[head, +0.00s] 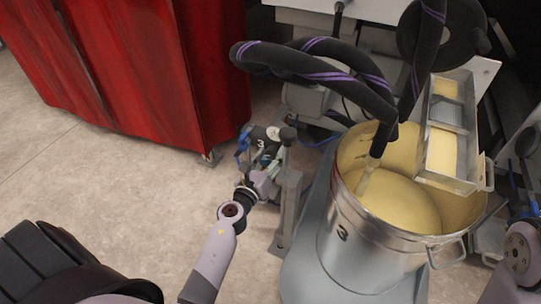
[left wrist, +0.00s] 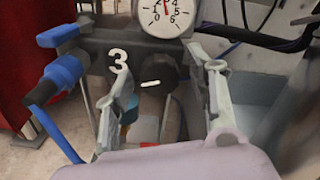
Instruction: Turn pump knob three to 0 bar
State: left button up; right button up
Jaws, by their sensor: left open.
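The pump knob (left wrist: 160,76) is a dark round knob with a white dash on it, beside a white number 3 on the dark pump unit (head: 262,138). Above it is a white round pressure gauge (left wrist: 163,14), cut off by the top edge; its exact reading is not clear. My left gripper (head: 265,180) is open at the pump unit. In the left wrist view its fingers (left wrist: 170,78) stand left and right of the knob; I cannot tell whether they touch it. In the head view the knob is not clearly visible. My right gripper is out of view.
A metal bucket (head: 345,235) marked 3, with yellow liquid, stands right of the pump unit. Black hoses (head: 315,68) with purple stripes arch above. A grey post (head: 289,208) stands close to my left gripper. Blue fittings (left wrist: 62,72) stick out left. Open floor lies left, before red curtains (head: 150,70).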

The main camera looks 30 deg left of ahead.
pick_arm(q)
jog(key=c, duration=1.1)
jog(key=shift+c, duration=0.2)
